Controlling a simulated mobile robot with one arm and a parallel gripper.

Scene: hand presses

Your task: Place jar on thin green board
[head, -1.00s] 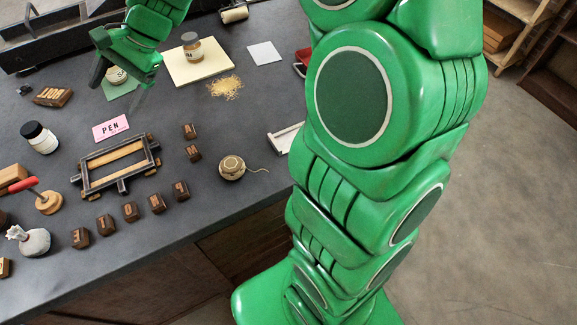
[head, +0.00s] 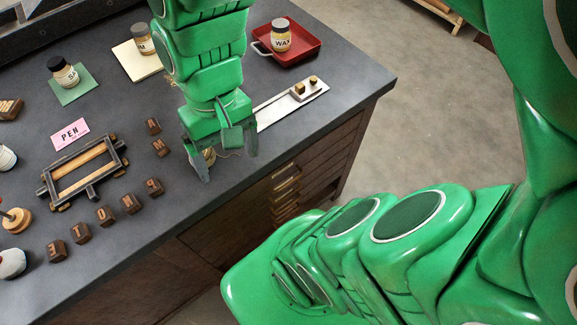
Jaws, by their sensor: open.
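A dark-lidded jar (head: 65,73) with a pale label, partly readable as "SA", stands on the thin green board (head: 76,93) at the upper left of the head view. My gripper (head: 226,164) is open, fingers pointing down, well to the right of this jar and nearer the table's front edge. Nothing shows held. A second jar (head: 142,40) marked "M" stands on a cream board (head: 133,66). A third jar (head: 281,36), marked "WAX", stands in a red tray (head: 298,53).
A metal composing stick (head: 267,114) lies right of my gripper. A pink "PEN" card (head: 70,134), a frame with wooden bars (head: 57,194) and several type blocks (head: 107,215) occupy the left and front. The table's right corner is clear.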

